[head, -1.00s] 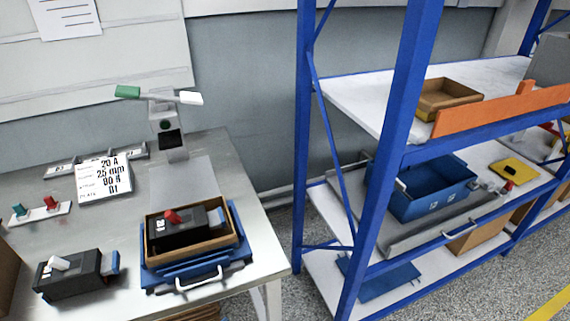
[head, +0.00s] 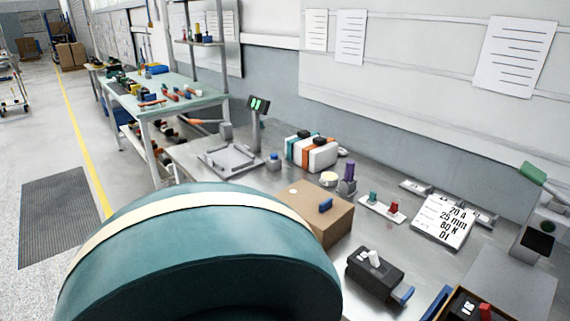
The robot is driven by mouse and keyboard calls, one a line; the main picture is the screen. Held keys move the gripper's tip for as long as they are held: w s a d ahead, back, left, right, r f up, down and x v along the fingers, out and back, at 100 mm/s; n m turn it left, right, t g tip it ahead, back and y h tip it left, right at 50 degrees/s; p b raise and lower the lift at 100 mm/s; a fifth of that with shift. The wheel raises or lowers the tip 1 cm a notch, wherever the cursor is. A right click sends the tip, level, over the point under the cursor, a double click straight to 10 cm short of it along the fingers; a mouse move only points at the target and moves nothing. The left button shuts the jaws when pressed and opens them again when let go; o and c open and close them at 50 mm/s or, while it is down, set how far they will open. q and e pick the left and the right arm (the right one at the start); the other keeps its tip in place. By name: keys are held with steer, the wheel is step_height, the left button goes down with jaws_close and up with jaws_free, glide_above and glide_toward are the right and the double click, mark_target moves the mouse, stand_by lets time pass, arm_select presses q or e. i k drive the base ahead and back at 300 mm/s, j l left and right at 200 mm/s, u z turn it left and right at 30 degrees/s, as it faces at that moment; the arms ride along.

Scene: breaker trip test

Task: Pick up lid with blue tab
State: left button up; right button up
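I cannot tell where the lid's edge meets the box. The lower left of the box is hidden behind a large teal rounded part with a cream band close to the camera. Neither of my grippers is in view.
A black breaker (head: 374,275) with a white lever lies right of the box. Behind are a red-and-teal terminal strip (head: 382,208), a purple-topped piece (head: 347,178), an orange-banded white case (head: 312,152) and a grey tray (head: 229,160). A spec card (head: 442,221) stands at right.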

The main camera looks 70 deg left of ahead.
mark_target(330, 216)
steer(key=u, duration=2.05)
